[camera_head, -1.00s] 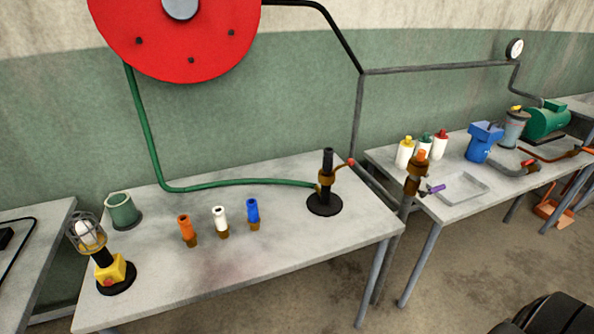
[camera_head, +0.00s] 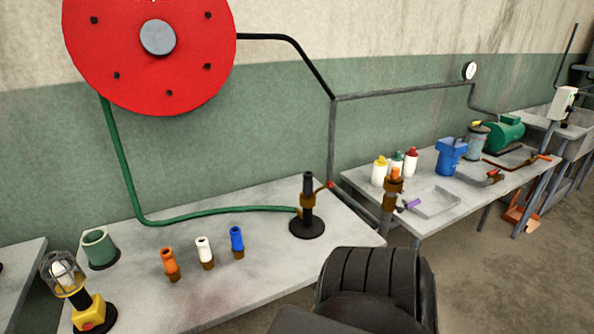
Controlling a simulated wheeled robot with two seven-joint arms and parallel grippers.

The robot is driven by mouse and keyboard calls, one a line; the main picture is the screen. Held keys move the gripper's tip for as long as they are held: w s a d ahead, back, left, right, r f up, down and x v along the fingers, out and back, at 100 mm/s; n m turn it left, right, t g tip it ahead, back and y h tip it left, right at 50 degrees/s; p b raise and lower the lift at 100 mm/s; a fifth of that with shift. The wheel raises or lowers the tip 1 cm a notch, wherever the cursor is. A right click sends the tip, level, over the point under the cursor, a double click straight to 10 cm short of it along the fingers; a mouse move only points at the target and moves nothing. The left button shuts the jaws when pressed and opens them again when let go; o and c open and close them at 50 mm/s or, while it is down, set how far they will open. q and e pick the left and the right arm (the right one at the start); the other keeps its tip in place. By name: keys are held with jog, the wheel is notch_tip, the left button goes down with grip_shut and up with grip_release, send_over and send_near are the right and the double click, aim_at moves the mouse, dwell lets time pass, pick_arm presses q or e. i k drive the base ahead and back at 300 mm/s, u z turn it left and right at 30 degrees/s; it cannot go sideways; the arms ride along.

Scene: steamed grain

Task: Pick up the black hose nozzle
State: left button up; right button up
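A black cylindrical nozzle (camera_head: 308,185) stands upright on a brass fitting (camera_head: 307,200), above a round black base (camera_head: 307,227) near the right end of the grey table. The green hose (camera_head: 215,211) runs along the table to this fitting. Orange (camera_head: 167,260), white (camera_head: 203,248) and blue (camera_head: 236,238) nozzles with brass ends stand in a row to its left. Neither of my grippers shows. A black ribbed part of mine (camera_head: 375,280) covers the table's front right corner area; it stands apart from the black nozzle in the picture.
A caged lamp on a yellow box (camera_head: 88,312) and a green cup (camera_head: 100,248) stand at the table's left. A red hose reel (camera_head: 190,90) hangs on the wall. A second table at right holds bottles (camera_head: 379,172), a tray (camera_head: 455,205) and a blue device (camera_head: 451,157).

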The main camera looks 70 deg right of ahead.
aim_at(307, 192)
jog(key=i, duration=0.55)
jog(key=z, duration=2.3)
